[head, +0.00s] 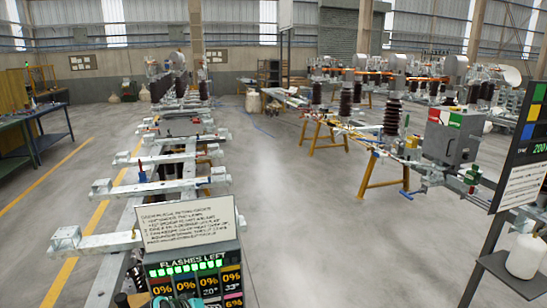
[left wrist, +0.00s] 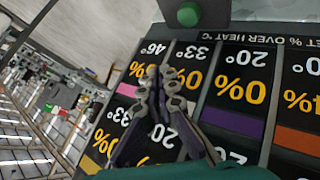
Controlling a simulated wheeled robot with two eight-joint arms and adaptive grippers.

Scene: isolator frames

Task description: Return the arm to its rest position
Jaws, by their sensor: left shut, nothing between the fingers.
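My left gripper (left wrist: 158,78) shows in the left wrist view with its two grey and purple fingers together at the tips and nothing between them. It is in front of a dark display panel (left wrist: 240,65) with percent and degree figures; I cannot tell whether it touches. In the head view this panel (head: 192,271), headed "FLASHES LEFT", stands at the bottom, with small teal and dark parts at the lower edge. My right gripper is not in view.
A written sign (head: 188,222) stands above the panel. A row of metal frames (head: 160,188) runs back on the left. Orange trestles (head: 381,160) carry equipment and a grey box (head: 450,135) on the right. A dark stand with a white bottle (head: 525,256) is near right. The middle floor is clear.

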